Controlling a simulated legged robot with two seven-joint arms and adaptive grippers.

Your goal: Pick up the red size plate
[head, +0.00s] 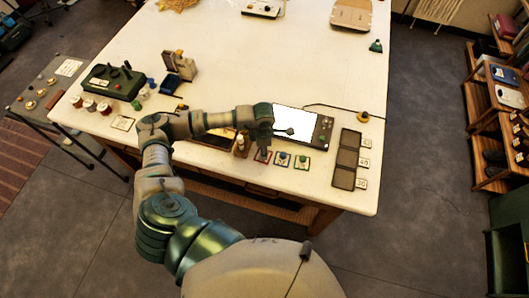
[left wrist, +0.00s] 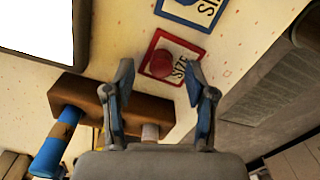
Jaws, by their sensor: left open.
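The red size plate (head: 263,157) lies on the white table near its front edge, at the left end of a short row with a blue plate (head: 282,159) and a green plate (head: 302,161). In the left wrist view the red plate (left wrist: 154,44) has a red border, a round red knob and dark lettering. My left gripper (head: 264,146) is above the red plate, partly covering it in the head view. In the left wrist view its open fingers (left wrist: 160,75) point toward the red plate, with nothing between them. My right gripper is not in view.
A brown wooden holder (left wrist: 145,104) with a blue-handled tool stands close beside the left gripper. A bright-screened tablet (head: 298,124) lies behind the plates. A dark three-part tray (head: 345,158) lies to the right. The table's middle (head: 270,60) is clear.

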